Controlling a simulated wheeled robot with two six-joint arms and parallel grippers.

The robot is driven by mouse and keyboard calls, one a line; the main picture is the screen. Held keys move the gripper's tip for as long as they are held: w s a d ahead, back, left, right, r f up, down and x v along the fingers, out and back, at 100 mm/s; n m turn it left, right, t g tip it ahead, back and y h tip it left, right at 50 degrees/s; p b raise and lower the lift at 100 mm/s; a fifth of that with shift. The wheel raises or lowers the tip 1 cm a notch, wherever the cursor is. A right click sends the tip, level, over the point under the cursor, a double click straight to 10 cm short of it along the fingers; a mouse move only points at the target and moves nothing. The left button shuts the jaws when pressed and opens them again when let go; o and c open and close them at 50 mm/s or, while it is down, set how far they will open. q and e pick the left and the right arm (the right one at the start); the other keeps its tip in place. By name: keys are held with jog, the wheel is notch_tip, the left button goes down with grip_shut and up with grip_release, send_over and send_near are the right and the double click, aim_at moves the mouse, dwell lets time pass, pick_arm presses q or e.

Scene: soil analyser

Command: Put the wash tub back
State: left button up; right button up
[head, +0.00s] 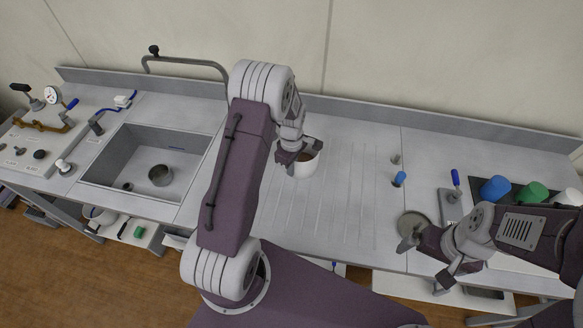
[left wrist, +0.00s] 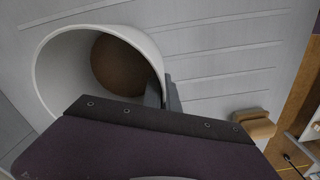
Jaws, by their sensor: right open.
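My left gripper (head: 292,152) is at the tub's rim. In the left wrist view its fingers (left wrist: 163,92) lie close on both sides of the wall, one inside and one outside, so it looks shut on the rim. My right gripper (head: 425,260) is open and empty at the front right, beside a round grey dish (head: 414,220).
A sink (head: 140,190) on the left holds a small grey cup (head: 161,175). Blue, green and white cups (head: 495,188) stand at the far right near a blue-handled device (head: 453,205).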

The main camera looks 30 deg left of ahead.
pick_arm(q)
jog(key=o, duration=0.3)
jog(key=shift+o, duration=0.2)
notch_tip(320, 180, up, 12)
jog(key=shift+r+b, duration=0.2)
jog(key=shift+b, duration=0.2)
jog(key=s+d+f+m, duration=0.1)
jog(key=s+d+m, duration=0.2)
jog(key=s+m, duration=0.5)
jog(key=s+d+m+t, duration=0.1)
jog(key=s+d+m, duration=0.3)
jog(key=s+m, duration=0.4)
jog(key=shift+f, duration=0.4)
jog(key=shift+s+d, duration=0.1)
jog(key=shift+d, duration=0.05)
